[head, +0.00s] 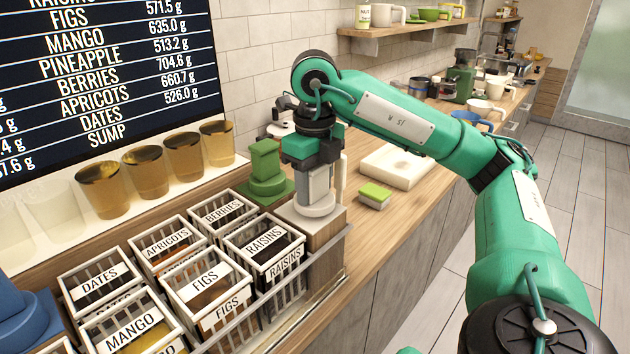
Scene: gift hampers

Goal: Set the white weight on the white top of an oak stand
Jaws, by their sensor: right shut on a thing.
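My right gripper (318,186) reaches down over the counter and is shut on the white weight (314,209). The weight is upright. Its round, wide base shows below the fingers, while its upper part is largely hidden by them. The weight is directly over the oak stand (326,244), a wood-sided block with a pale top, beside the bins. The base appears at or very near the top; I cannot tell whether it touches. My left gripper is not in view.
A green stepped object (265,168) stands just left of the weight. Labelled bins, including raisins (264,246), fill the front left behind a rail. A blue object (25,322) is at lower left.

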